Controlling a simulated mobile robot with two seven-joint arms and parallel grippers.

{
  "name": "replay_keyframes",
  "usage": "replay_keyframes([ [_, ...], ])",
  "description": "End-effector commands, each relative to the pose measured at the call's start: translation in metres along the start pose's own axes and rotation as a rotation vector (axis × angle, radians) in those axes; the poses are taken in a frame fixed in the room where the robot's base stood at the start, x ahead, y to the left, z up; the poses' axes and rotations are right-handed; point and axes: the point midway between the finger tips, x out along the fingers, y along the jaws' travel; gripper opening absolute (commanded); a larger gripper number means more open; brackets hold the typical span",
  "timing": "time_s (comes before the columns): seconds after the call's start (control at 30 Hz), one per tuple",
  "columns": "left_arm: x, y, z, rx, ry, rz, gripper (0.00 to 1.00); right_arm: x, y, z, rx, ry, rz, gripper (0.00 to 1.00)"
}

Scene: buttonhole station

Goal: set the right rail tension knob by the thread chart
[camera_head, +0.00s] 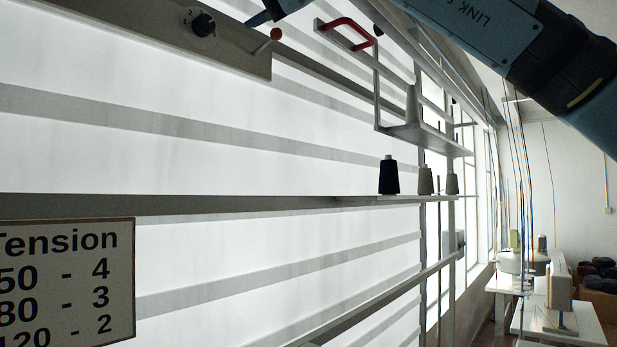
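A dark round tension knob (204,25) sits on a grey rail panel (120,30) at the upper left, with small numerals on its dial. A 2 shows at its upper left; its pointer setting is too small to read surely. The thread chart (66,285) hangs at the lower left, cut by the frame: "Tension", 50 - 4, 80 - 3 and a row ending 120 - 2. A blue arm of mine enters from the upper right. A dark blue tip (262,17), apparently my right gripper, shows at the top edge right of the knob, apart from it. Its fingers are mostly hidden. My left gripper is out of view.
A lever with a red ball (276,34) juts from the panel's right end. A red handle (348,22) is on the upper rack. Dark (388,176) and beige (425,181) thread cones stand on a shelf; a grey cone (412,104) stands above. Sewing machines are at far right.

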Motion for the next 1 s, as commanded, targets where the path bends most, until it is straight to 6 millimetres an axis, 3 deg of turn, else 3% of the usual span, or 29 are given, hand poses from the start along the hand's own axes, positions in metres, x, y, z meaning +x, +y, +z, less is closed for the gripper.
replay_keyframes([
  [0.27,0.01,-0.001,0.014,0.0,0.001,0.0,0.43,-0.054,0.003,0.002,0.005,-0.003,-0.003,0.59],
  [0.3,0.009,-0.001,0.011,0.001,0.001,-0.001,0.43,-0.044,0.01,0.008,0.048,-0.034,-0.021,0.59],
  [0.6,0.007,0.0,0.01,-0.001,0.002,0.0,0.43,-0.018,0.048,0.047,0.344,-0.208,-0.169,0.59],
  [1.0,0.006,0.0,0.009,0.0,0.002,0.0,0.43,-0.005,0.098,0.088,0.823,-0.417,-0.366,0.59],
])
